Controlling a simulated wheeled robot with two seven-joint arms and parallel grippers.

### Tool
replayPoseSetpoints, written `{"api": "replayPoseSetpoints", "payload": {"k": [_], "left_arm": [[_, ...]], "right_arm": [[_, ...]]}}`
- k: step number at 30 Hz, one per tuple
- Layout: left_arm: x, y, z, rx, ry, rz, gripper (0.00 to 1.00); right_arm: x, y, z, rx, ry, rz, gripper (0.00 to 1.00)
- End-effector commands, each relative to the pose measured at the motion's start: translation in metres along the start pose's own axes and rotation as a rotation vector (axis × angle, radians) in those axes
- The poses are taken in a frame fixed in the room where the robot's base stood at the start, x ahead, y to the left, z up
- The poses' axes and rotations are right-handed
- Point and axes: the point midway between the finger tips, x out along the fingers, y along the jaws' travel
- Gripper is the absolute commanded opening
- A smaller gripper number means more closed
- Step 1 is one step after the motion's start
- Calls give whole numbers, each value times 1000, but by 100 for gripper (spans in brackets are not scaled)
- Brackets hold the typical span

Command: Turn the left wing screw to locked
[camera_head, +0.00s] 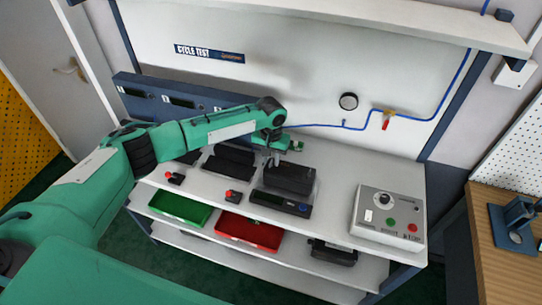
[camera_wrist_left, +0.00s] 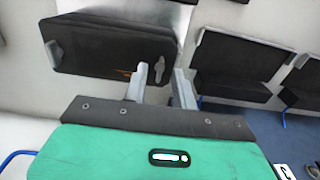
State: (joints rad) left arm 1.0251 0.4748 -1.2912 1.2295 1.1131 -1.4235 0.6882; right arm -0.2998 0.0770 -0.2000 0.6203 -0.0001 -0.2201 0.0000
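The valve positioner is a dark box (camera_head: 290,177) on the bench in the head view. In the left wrist view its dark top (camera_wrist_left: 110,48) carries a grey wing screw (camera_wrist_left: 159,68) at the right end and a grey oval part (camera_wrist_left: 54,53) at the other end. My left gripper (camera_head: 270,158) is over the box's left end in the head view. In the left wrist view my left gripper (camera_wrist_left: 161,72) has its two fingers apart, with the wing screw showing between them. I cannot tell whether they touch it. My right gripper is not in view.
A black device with a display (camera_head: 281,204) stands in front of the box. A grey control box (camera_head: 389,218) is to the right. Another dark holder (camera_head: 228,160) stands to the left. Green (camera_head: 179,208) and red (camera_head: 248,232) trays sit below. The bench between box and control box is clear.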

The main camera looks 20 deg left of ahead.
Motion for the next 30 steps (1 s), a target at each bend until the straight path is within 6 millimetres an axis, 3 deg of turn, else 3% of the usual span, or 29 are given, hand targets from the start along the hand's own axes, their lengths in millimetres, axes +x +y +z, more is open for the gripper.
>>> {"api": "replayPoseSetpoints", "payload": {"k": [11,15,16,30], "left_arm": [[7,0,0,1,1,0,27],[7,0,0,1,1,0,2],[7,0,0,1,1,0,0],[6,0,0,68,-1,0,0]], "right_arm": [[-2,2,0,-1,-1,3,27],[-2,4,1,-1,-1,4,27],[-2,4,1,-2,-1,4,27],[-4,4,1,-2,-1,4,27]]}}
